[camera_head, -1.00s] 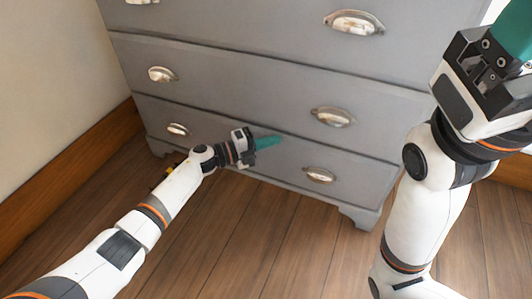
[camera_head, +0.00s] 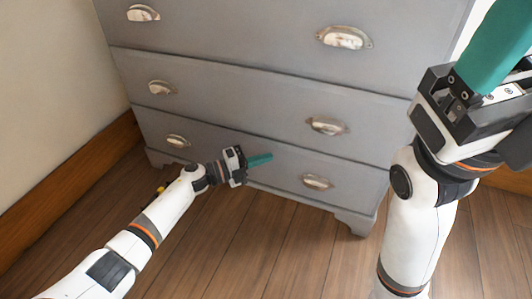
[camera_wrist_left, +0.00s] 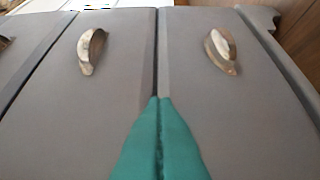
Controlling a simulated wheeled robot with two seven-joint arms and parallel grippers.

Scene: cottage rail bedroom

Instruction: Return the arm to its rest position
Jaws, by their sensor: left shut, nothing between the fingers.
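My left gripper (camera_head: 260,160) shows its teal fingers in front of the bottom drawer of a grey dresser. In the left wrist view its two teal fingers (camera_wrist_left: 159,140) lie pressed together with nothing between them, and drawer fronts lie beyond. I cannot tell the gap to the drawer front. My left arm (camera_head: 165,210) reaches in from the lower left. My right arm (camera_head: 415,220) stands raised at the right. The teal part of my right gripper (camera_head: 495,50) runs out of the top right of the head view; its fingertips are not clearly visible.
The grey dresser (camera_head: 250,90) fills the back, with its visible drawers closed and metal cup handles (camera_head: 318,182) on them. A wall with a wooden baseboard (camera_head: 70,190) is at the left. The wooden floor (camera_head: 270,250) between my arms is clear.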

